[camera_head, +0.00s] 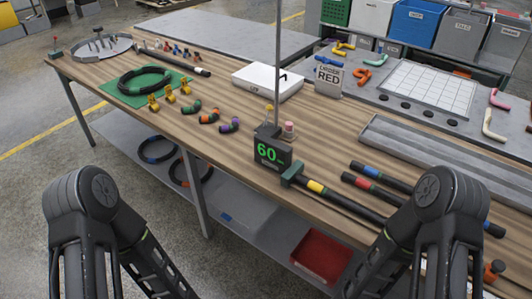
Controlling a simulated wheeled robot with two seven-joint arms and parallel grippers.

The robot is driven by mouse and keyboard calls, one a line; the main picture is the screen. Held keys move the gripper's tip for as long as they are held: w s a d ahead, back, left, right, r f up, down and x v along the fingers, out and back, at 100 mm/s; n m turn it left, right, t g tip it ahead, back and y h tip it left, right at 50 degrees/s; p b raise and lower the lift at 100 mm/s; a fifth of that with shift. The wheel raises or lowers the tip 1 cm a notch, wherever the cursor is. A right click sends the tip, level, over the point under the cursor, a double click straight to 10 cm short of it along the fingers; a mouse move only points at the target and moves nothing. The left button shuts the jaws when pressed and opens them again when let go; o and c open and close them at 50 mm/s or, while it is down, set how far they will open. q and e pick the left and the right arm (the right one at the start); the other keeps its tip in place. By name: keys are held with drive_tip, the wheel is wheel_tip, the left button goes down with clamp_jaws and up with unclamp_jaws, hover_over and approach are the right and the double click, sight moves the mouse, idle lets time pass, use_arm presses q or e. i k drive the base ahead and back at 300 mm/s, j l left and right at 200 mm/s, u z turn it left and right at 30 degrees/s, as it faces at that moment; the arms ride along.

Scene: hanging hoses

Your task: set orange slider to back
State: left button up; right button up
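No part is plainly recognisable as an orange slider. A small orange piece (495,268) shows at the lower right, partly hidden by my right arm, and I cannot tell whether it is the slider or where it is set. A short curved orange-and-dark piece (209,116) lies on the wooden bench (330,135). Bent links of my two arms show at the lower left and lower right. Neither gripper is in the picture.
A black device (272,152) with a green "60" display stands at the bench's front edge beside a tall thin pole (278,60). Dark rods with coloured bands (372,187) lie to its right. A coiled hose (145,79) lies on a green mat (119,96).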

sight(497, 267)
drive_tip(key=z, duration=1.95)
